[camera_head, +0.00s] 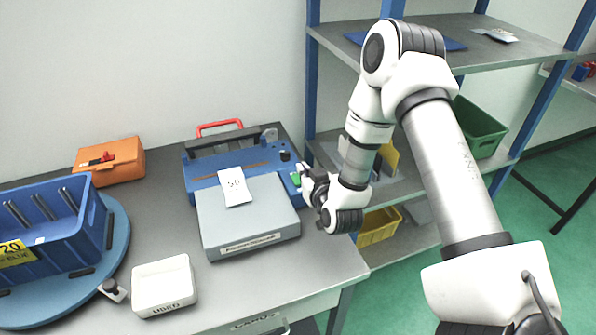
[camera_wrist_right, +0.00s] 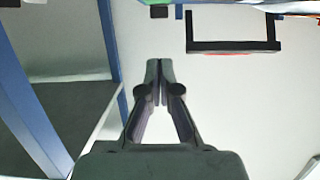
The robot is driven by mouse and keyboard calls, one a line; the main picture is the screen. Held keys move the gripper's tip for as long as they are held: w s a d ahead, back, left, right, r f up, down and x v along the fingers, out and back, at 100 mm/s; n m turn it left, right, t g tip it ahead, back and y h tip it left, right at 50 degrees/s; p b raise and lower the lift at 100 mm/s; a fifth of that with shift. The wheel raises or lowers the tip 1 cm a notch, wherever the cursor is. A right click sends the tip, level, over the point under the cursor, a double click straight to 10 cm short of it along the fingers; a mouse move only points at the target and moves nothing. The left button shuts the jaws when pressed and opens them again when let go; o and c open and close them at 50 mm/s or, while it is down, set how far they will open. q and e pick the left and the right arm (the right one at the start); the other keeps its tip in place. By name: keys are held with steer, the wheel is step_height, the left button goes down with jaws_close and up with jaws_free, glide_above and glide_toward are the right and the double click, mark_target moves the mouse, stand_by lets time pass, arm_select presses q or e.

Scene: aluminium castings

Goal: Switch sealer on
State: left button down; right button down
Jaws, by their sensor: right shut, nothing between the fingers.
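The blue sealer (camera_head: 203,172) stands at the back of the grey table, with a red handle behind it and a black knob near its right end. A green part (camera_head: 296,179) shows on its right end, right beside my right gripper (camera_head: 303,177). The gripper is shut and empty, and its fingertips are at or very near the green part; contact cannot be told. My left gripper is not in view.
A grey box (camera_head: 222,223) with a white packet (camera_head: 235,187) on it stands before the sealer. A white tray (camera_head: 164,287), a blue crate (camera_head: 94,222) on a round blue base and an orange case (camera_head: 125,163) are left. A shelf rack (camera_head: 313,90) stands right.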

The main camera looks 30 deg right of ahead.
mark_target(298, 180)
steer(key=x, duration=0.2)
steer(key=p+x, duration=0.1)
steer(key=shift+w+r, duration=0.2)
steer(key=shift+w, duration=0.1)
steer(key=f, duration=0.2)
steer(key=w+f+p, duration=0.1)
steer(key=f, duration=0.1)
steer(key=shift+d, duration=0.2)
steer(key=shift+f, duration=0.35)
steer(key=shift+s, duration=0.1)
